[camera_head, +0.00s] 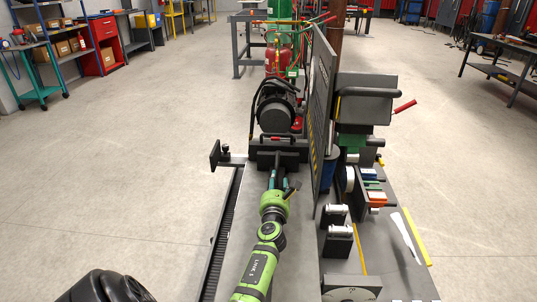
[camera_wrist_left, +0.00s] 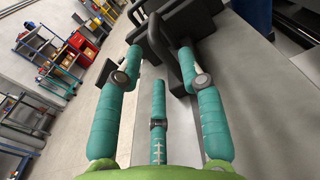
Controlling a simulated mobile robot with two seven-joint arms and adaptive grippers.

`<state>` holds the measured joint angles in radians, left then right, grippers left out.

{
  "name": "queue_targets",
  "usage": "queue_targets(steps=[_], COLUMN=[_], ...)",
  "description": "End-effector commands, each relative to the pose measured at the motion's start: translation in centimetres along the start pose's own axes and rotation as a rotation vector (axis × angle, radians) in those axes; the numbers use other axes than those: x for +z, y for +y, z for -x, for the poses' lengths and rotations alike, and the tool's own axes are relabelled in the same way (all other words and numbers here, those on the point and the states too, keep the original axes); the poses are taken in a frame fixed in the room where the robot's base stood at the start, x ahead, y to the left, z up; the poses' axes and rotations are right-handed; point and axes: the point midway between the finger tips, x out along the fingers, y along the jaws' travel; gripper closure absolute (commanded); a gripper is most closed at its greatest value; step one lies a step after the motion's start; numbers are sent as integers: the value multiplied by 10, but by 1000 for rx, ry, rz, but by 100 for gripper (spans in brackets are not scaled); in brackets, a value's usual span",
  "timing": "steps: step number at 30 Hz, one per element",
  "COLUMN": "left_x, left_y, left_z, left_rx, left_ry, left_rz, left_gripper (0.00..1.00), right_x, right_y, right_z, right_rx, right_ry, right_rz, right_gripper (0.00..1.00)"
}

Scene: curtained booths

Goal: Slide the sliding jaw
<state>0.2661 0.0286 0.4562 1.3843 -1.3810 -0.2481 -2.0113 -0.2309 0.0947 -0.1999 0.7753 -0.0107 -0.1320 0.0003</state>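A dark block with a raised bar handle (camera_head: 278,142), seemingly the sliding jaw, stands across the grey bench top ahead of my left arm. In the left wrist view the dark block (camera_wrist_left: 158,40) is at the top, with its curved handle (camera_wrist_left: 186,62) close to the right fingertip. My left gripper (camera_head: 277,172) is just on the near side of the block. In the left wrist view its teal fingers (camera_wrist_left: 160,58) are spread apart, with nothing clearly held between them. Whether a finger touches the handle cannot be told. My right gripper is not in view.
A long toothed rail (camera_head: 222,235) runs along the bench's left edge, with a black upright plate (camera_head: 215,155) beside it. A tall dark panel (camera_head: 322,110) stands close right of my arm. A black motor-like machine (camera_head: 277,105) is behind the block. Floor at left is clear.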

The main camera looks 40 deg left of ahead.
Motion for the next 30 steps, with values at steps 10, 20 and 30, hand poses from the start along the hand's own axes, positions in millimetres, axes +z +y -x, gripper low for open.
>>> queue_targets(steps=[10, 20, 30], left_x=[-3, -4, -2], left_y=[4, 4, 5], left_z=[-37, -90, -115], left_rx=[15, 13, 12], left_ry=[-5, -5, -4], left_rz=[-46, -43, -45], left_gripper=[61, 61, 61], right_x=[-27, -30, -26], right_y=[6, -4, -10], right_z=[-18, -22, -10], right_rx=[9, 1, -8], right_ry=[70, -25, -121], right_rz=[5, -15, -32], right_gripper=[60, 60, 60])
